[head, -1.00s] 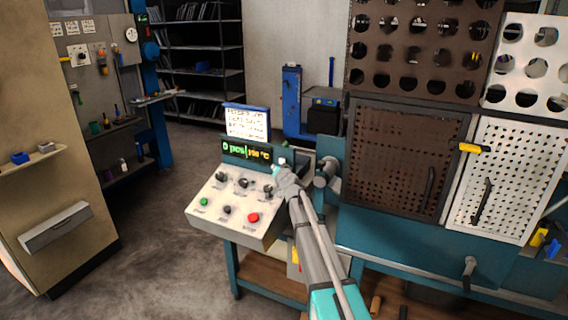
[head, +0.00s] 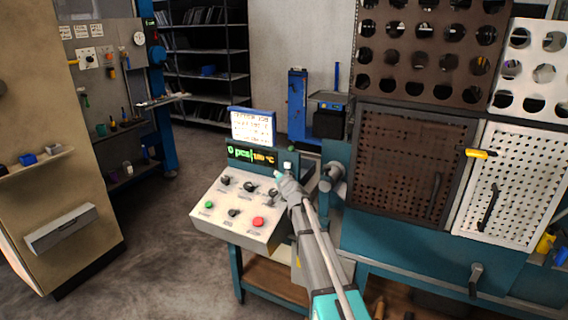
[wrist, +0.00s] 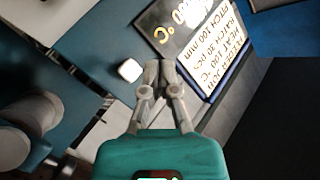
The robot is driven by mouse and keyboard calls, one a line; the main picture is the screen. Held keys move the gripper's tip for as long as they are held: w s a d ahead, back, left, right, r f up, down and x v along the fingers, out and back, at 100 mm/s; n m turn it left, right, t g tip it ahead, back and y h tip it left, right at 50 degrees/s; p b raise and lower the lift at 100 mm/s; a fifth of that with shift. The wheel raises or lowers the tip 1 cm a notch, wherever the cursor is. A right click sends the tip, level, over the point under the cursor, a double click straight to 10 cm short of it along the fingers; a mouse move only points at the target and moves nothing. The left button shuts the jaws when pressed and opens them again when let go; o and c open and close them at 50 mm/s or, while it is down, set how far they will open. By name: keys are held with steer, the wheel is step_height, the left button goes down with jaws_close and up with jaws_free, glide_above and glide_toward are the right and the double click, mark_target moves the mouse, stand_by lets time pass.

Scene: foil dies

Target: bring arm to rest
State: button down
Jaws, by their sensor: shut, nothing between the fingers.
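My gripper (wrist: 159,68) is shut and empty, its fingertips together in the wrist view. In the head view my gripper (head: 277,178) is over the right part of the white control panel (head: 213,221), near the lower right of the lit display (head: 252,156). The display also shows in the wrist view (wrist: 172,33). The panel carries dark knobs, a green button (head: 209,205) and a red button (head: 258,221). Whether my fingertips touch the panel cannot be told.
A teal machine with a brown perforated door (head: 400,160) and a white perforated door (head: 503,185) stands to the right. A tan cabinet (head: 60,170) is at left. Open floor (head: 165,245) lies between cabinet and panel. A sign (head: 252,127) stands above the display.

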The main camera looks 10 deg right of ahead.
steer(key=s+a+f+n+g+p, duration=0.1)
steer(key=s+f+n+g+p, duration=0.3)
steer(key=s, duration=1.1)
steer(key=s+a+f+n+g, duration=0.15)
steer(key=s+f+g, duration=0.6)
steer(key=s, duration=0.85)
steer(key=s+d+g+h, duration=0.2)
steer(key=s+d+g, duration=0.2)
steer(key=s, duration=0.8)
steer(key=shift+s+d+g+h, duration=0.2)
steer(key=shift+s+g+h, duration=0.05)
steer(key=shift+g+h, duration=0.1)
